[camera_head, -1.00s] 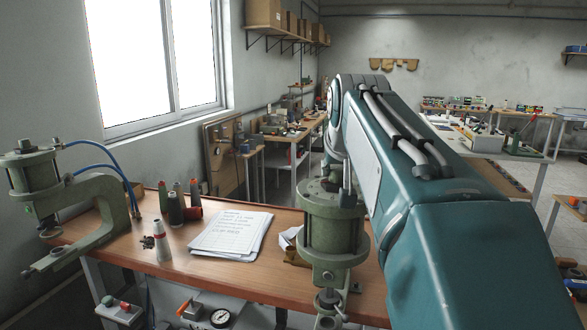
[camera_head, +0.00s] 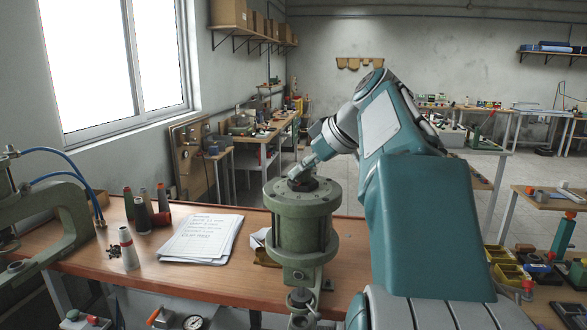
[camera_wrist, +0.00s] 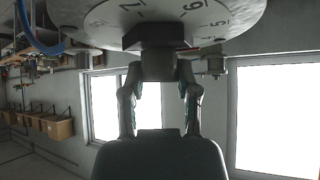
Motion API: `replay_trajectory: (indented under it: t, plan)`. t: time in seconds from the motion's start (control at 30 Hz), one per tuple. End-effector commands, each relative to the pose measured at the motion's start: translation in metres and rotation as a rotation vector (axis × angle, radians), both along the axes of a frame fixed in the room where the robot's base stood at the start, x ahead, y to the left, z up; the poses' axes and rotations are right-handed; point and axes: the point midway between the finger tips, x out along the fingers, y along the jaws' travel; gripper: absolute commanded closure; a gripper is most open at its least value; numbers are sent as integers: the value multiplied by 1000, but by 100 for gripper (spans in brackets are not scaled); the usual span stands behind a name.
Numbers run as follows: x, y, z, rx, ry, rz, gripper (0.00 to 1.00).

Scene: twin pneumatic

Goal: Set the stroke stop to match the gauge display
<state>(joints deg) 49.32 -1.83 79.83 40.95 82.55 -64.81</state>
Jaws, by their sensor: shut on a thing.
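The green pneumatic cylinder (camera_head: 302,220) stands at the right end of the wooden bench, with a dark stop part (camera_head: 302,184) on its top. My gripper (camera_head: 299,176) reaches down onto that part from the upper right. In the wrist view a pale numbered dial (camera_wrist: 205,12) shows 7, 6 and 5.
A second green press (camera_head: 50,222) with blue hoses stands at the left. Several thread cones (camera_head: 141,215) and a paper stack (camera_head: 201,239) lie between them on the bench (camera_head: 180,278).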

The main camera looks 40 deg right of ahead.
Motion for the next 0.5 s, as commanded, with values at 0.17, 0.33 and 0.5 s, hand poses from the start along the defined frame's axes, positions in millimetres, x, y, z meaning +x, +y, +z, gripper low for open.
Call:
replay_trajectory:
  t: [0.17, 0.33, 0.5]
  plan:
    - [1, -1, -2, 3, 3, 83, 100]
    - [1, 0, -2, 2, 4, 128, 100]
    - [1, 0, -2, 2, 5, 146, 100]
